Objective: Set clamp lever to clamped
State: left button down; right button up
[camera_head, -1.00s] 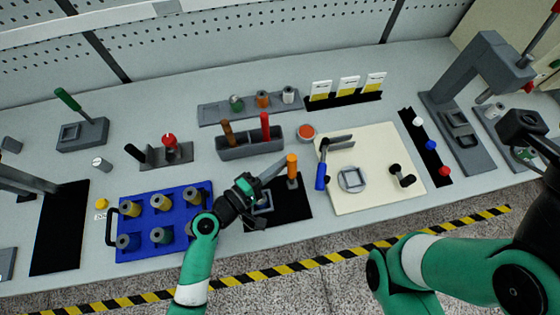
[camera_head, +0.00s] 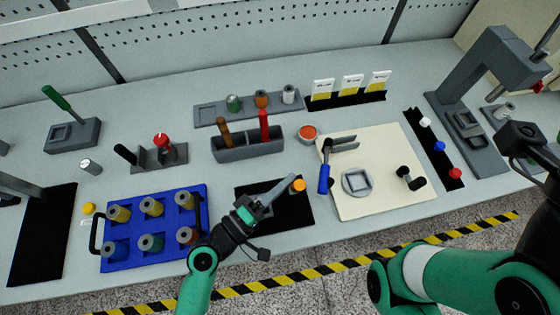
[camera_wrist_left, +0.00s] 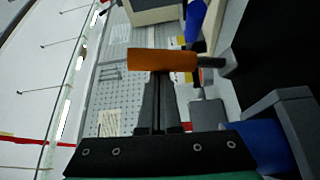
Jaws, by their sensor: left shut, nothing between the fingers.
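An orange-handled lever (camera_head: 299,185) stands at the fixture on the black mat (camera_head: 300,214) in the front middle of the bench. In the left wrist view its orange handle (camera_wrist_left: 162,60) lies across the picture at my fingertips, with a dark rod at its right end. My left gripper (camera_head: 290,184) is shut and empty, its fingertips right beside the orange handle; whether they touch I cannot tell. Its shut fingers also show in the left wrist view (camera_wrist_left: 158,85). The mat's fixture is partly hidden behind my left gripper. My right arm shows at the right; its finger state is unclear.
A blue-handled lever (camera_head: 324,179) stands on the cream board (camera_head: 382,207) to the right. A blue tray (camera_head: 125,262) with several spools sits left of my gripper. A grey holder (camera_head: 245,151) with upright tools is behind. A grey press (camera_head: 462,110) stands at the right.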

dwell(0.5)
pick_arm(q)
jog(key=v, duration=0.8)
jog(key=shift+s+a+f, duration=0.1)
jog(key=shift+s+a, duration=0.15)
jog(key=shift+a, duration=0.05)
jog(key=shift+p+v, duration=0.85)
jog(key=shift+v, duration=0.3)
jog(key=shift+s+a, duration=0.15)
jog(key=shift+s, duration=0.2)
